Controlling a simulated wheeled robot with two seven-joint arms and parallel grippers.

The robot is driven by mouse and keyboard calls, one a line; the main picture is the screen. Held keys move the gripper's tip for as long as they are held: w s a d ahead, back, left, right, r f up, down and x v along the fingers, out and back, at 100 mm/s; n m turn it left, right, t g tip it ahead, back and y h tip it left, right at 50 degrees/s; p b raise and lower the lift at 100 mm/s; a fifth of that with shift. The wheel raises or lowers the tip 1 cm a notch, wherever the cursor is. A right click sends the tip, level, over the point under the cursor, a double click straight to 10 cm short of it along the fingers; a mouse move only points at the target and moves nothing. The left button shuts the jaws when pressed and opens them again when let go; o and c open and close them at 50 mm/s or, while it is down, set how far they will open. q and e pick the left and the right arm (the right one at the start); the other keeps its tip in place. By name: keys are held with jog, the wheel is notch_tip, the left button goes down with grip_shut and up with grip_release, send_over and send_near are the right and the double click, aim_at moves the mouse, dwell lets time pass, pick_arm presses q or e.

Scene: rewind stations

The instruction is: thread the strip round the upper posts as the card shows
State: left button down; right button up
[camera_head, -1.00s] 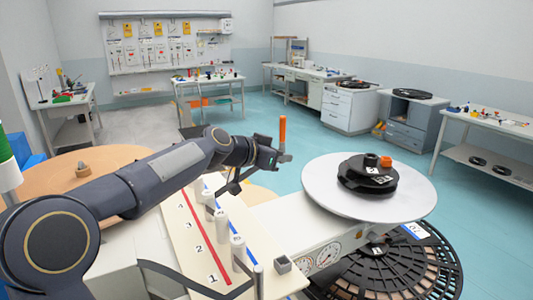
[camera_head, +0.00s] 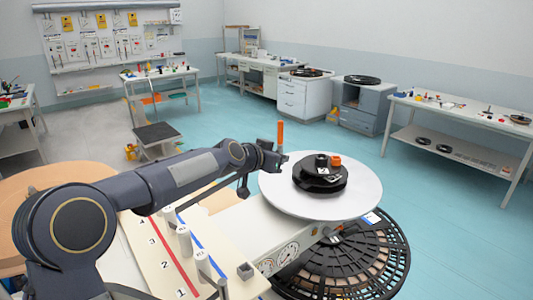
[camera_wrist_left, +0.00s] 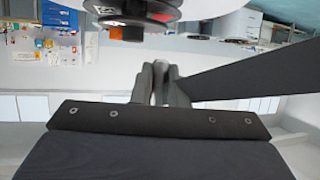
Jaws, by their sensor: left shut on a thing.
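My left gripper (camera_head: 277,160) is raised at the near left edge of the white disc (camera_head: 360,200). In the left wrist view its fingers (camera_wrist_left: 163,80) are closed together, and a dark flat strip (camera_wrist_left: 245,77) runs from them to the right edge. An upright orange piece (camera_head: 280,135) shows at the jaws in the head view. A black reel (camera_head: 320,180) with an orange knob (camera_head: 336,160) sits on the disc. Pale posts (camera_head: 184,240) stand on the numbered board (camera_head: 155,262), left of and below the gripper; my arm hides part of it. My right gripper is out of view.
Two dials (camera_head: 287,253) are on the machine's front. A large black slotted wheel (camera_head: 350,268) lies low at the right. A round wooden top (camera_head: 45,180) is at the left. Benches, cabinets (camera_head: 305,98) and wall cards (camera_head: 98,48) stand behind, with open blue floor between.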

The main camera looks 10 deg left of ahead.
pick_arm(q)
jog(key=w+d+p, duration=0.4)
jog(key=w+d, duration=0.1)
jog(key=d, duration=0.2)
send_over(338, 158)
jog(key=s, duration=0.2)
jog(key=shift+w+a, duration=0.15)
jog(key=shift+a, duration=0.3)
jog(key=shift+f, duration=0.2)
dwell(0.4)
jog(key=shift+f+b, duration=1.45)
jog(key=shift+f, duration=0.9)
notch_tip(338, 158, up, 2)
jog(key=shift+r+p, duration=0.1)
jog(key=shift+p, duration=0.85)
jog(key=shift+a, duration=0.15)
